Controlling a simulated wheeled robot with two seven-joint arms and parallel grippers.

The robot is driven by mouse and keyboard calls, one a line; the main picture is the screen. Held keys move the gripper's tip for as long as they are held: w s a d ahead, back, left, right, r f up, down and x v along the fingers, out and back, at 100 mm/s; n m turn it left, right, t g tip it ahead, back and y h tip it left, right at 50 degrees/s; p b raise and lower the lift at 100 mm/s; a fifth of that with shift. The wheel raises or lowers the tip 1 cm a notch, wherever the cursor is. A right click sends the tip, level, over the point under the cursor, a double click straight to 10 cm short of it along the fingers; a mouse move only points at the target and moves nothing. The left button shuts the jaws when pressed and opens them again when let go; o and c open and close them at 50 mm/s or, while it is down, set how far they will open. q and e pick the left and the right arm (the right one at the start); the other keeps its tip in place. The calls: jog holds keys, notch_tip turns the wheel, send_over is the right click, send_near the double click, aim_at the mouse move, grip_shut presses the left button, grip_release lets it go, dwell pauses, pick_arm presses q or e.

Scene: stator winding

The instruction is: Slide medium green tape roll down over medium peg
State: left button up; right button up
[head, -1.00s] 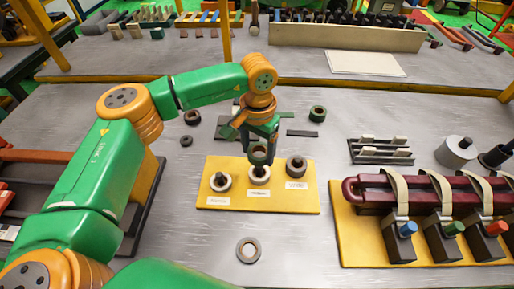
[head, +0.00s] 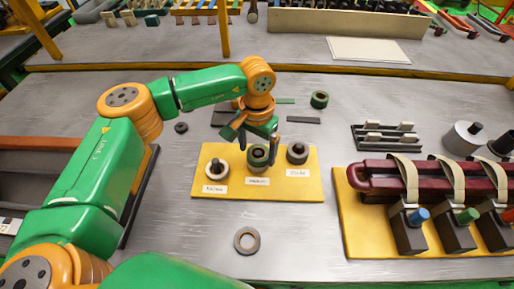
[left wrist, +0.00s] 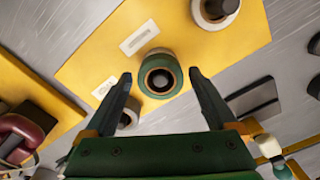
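The medium green tape roll (head: 258,156) sits around the middle peg of the yellow board (head: 240,190), low on its white base. In the left wrist view the roll (left wrist: 161,76) shows the dark peg end inside its opening. My left gripper (left wrist: 160,75) is open, with one finger on each side of the roll and a small gap at both sides. In the head view the left gripper (head: 257,145) is right above and around the roll. My right gripper is not in view.
The left peg (head: 215,168) is bare on its white base. A maroon coil fixture (head: 430,180) stands at right.

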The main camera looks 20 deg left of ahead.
pick_arm(q)
notch_tip(320, 180, up, 6)
jog(key=shift+r+b, duration=0.1)
jog(key=shift+b, duration=0.75)
jog(key=shift+r, duration=0.45)
